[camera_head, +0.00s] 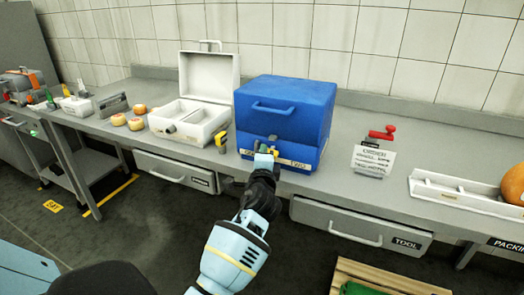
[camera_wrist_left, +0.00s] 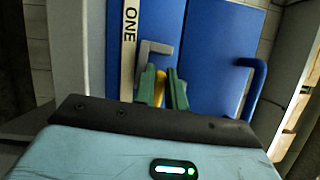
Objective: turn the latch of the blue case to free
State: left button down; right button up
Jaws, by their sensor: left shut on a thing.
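The blue case (camera_head: 285,97) stands on the bench with its lid down and a handle on its front. It also shows in the left wrist view (camera_wrist_left: 213,50), with a pale strip reading "ONE". In the head view the strip's right end reads "TWO". My left gripper (camera_head: 265,149) is at the case's lower front. In the left wrist view its green fingers (camera_wrist_left: 168,90) are shut on the yellow part of the latch (camera_wrist_left: 160,88), beside a grey bracket. The fingers hide much of the latch, so its exact angle is unclear. My right gripper is not in view.
An open white case (camera_head: 208,75) stands left of the blue case. A sign (camera_head: 373,160) and a red-handled object (camera_head: 382,133) are to the right, then a white tray (camera_head: 450,197). Orange-topped rounds (camera_head: 136,123) lie at the left. Drawers line the bench front.

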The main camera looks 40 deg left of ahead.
pick_arm(q)
jog(key=shift+f+n+p, duration=0.1)
jog(key=shift+n+p, duration=0.2)
jog(key=shift+n, duration=0.3)
jog(key=c, duration=1.7)
grip_release()
jog(key=shift+v, duration=3.95)
